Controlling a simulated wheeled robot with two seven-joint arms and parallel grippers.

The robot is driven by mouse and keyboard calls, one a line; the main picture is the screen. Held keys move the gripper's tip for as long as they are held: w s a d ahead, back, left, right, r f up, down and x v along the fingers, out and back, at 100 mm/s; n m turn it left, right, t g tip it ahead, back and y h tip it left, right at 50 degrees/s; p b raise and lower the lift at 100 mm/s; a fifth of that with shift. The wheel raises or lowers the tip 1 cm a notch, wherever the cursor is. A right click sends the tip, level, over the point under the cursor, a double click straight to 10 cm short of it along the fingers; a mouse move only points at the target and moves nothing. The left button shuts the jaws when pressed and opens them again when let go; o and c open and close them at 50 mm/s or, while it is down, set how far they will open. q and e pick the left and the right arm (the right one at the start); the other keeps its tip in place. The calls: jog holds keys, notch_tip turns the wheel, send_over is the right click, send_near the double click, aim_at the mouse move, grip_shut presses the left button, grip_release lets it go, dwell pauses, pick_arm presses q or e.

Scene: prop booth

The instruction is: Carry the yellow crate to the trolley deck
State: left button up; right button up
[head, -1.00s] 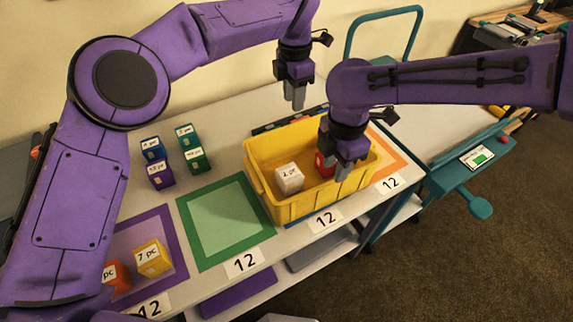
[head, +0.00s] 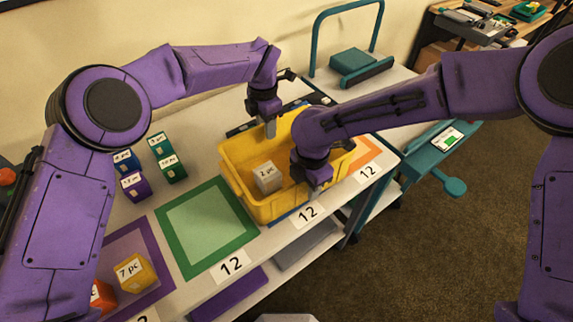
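The yellow crate (head: 236,178) sits on the table over a blue-bordered square. A pale block marked "2 pc" (head: 267,177) is in it. My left gripper (head: 270,129) points down at the crate's back rim. My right gripper (head: 317,188) is at the front rim, its wrist hiding part of the crate's inside. Whether either gripper is closed on the rim is too small to tell. The trolley deck (head: 400,92) is the pale surface beyond the table's right end, with a teal handle (head: 382,30) behind it.
A teal box (head: 352,62) stands at the back of the deck. Green (head: 205,262), orange (head: 378,152) and purple (head: 160,222) bordered squares flank the crate. Small blocks (head: 165,150) stand at the left. A cluttered bench (head: 480,25) is at the upper right.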

pick_arm(q)
jog(key=shift+f, duration=0.2)
pick_arm(e)
jog(key=shift+f, duration=0.2)
pick_arm(q)
jog(key=shift+c, duration=0.3)
pick_arm(e)
jog(key=shift+c, duration=0.3)
pick_arm(q)
grip_shut()
pick_arm(e)
grip_shut()
pick_arm(q)
jog(key=shift+r, duration=0.15)
